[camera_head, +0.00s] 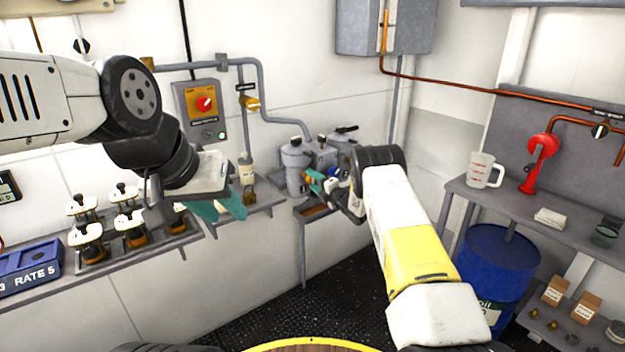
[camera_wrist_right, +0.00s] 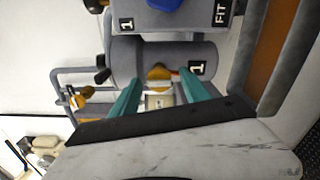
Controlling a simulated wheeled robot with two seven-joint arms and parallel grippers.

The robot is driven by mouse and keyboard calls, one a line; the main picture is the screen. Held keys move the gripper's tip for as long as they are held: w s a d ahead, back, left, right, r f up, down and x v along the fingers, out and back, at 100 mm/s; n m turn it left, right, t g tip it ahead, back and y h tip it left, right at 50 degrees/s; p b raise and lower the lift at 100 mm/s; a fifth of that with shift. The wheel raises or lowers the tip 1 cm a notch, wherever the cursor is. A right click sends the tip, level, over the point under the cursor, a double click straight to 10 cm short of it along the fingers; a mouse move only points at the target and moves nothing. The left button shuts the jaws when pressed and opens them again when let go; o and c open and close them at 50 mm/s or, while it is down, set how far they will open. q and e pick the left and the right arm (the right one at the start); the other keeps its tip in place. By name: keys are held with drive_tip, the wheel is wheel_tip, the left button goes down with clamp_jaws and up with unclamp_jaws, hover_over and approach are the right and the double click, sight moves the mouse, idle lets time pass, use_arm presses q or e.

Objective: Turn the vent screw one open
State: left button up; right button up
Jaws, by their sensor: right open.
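The vent screw one appears to be the small brass knob (camera_wrist_right: 158,73) on the grey filter canister marked 1 (camera_wrist_right: 124,58) in the right wrist view. A small red mark shows beside the knob. My right gripper (camera_wrist_right: 162,92) is open, its teal fingers on either side of the knob, with gaps showing. I cannot tell whether the tips touch the canister. In the head view my right gripper (camera_head: 318,181) is in front of the filter unit (camera_head: 294,158) and hides part of it. My left gripper (camera_head: 219,208) hangs over the left shelf, away from the filter; its finger gap is unclear.
A switch box with a red knob (camera_head: 204,103) and a grey pipe (camera_head: 262,90) are on the wall. Several capped pots stand on a rack (camera_head: 95,262) at left. A blue drum (camera_head: 497,268) and a shelf with a jug (camera_head: 482,171) are at right.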

drive_tip(key=v, duration=0.7)
drive_tip(key=d+r+m+h, duration=0.3)
drive_tip(key=d+r+m, duration=0.1)
drive_tip(key=r, duration=0.3)
drive_tip(key=d+r+m+h, duration=0.3)
drive_tip(key=d+r+m, duration=0.1)
drive_tip(key=r, duration=0.4)
drive_tip(key=s+d+r+m+g+h, duration=0.1)
drive_tip(key=s+d+r+m+h, duration=0.3)
drive_tip(key=s+r+m, duration=0.55)
drive_tip(key=s+r+m+g, duration=0.2)
drive_tip(key=s, duration=0.7)
drive_tip(key=s+r+m+g, duration=0.1)
drive_tip(key=s+r+m, duration=0.15)
drive_tip(key=s, duration=0.65)
drive_tip(key=s+a+f+m+g, duration=0.1)
drive_tip(key=s+m+g, duration=0.1)
drive_tip(key=s, duration=1)
drive_tip(key=s+a+f+m+g+y, duration=0.1)
drive_tip(key=s+a+f+m+g, duration=0.1)
drive_tip(key=s, duration=1)
drive_tip(key=shift+m+y, duration=0.3)
drive_tip(key=shift+m, duration=0.2)
